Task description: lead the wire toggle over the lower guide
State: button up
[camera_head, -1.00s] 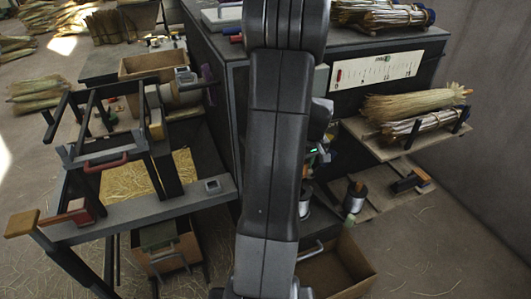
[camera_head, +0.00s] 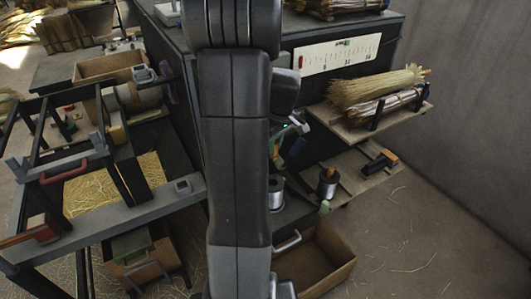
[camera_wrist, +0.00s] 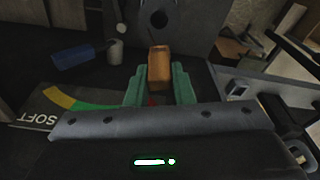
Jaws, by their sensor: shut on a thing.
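My gripper (camera_wrist: 159,76) has two green fingers and is shut on an orange-brown wooden block, which looks like the wire toggle (camera_wrist: 159,64). The toggle sticks out beyond the fingertips, toward a dark upright part with a round hole (camera_wrist: 159,19) in the wrist view. I cannot tell whether that part is the lower guide.
In the wrist view a blue-handled tool (camera_wrist: 80,57) and a gauge plate marked SOFT (camera_wrist: 50,108) lie at left. A grey frame bench (camera_head: 130,215) stands left.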

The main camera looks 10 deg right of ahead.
jog(key=shift+r+n, duration=0.4)
jog(key=shift+r, duration=0.25)
jog(key=a+r+p, duration=0.5)
jog(key=r+p, duration=0.4)
jog(key=r, duration=0.4)
jog(key=a+r+p, duration=0.5)
jog(key=r+p, duration=0.4)
jog(key=r, duration=0.5)
jog(key=s+a+b, duration=0.2)
jog(key=a, duration=1.1)
notch_tip(320, 180, down, 22)
jog(key=b, duration=1.4)
jog(key=shift+d, duration=0.2)
